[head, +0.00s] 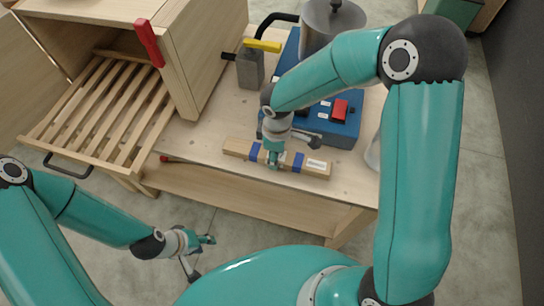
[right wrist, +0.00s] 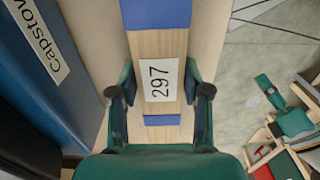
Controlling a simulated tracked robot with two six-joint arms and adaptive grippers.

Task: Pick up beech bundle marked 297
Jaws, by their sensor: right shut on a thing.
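The beech bundle (head: 313,166) is a pale wooden block with blue bands, lying along the front edge of the workbench in the head view. Whether the bundle is clear of the bench cannot be told. My left gripper (head: 197,253) is open and empty, low over the floor at the lower left.
A blue machine (head: 341,133) with a red switch stands just behind the bundle. A wooden cabinet (head: 207,50) with a red handle and a slatted rack (head: 105,105) is at left. A grey block tool with a yellow handle (head: 262,45) stands between them.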

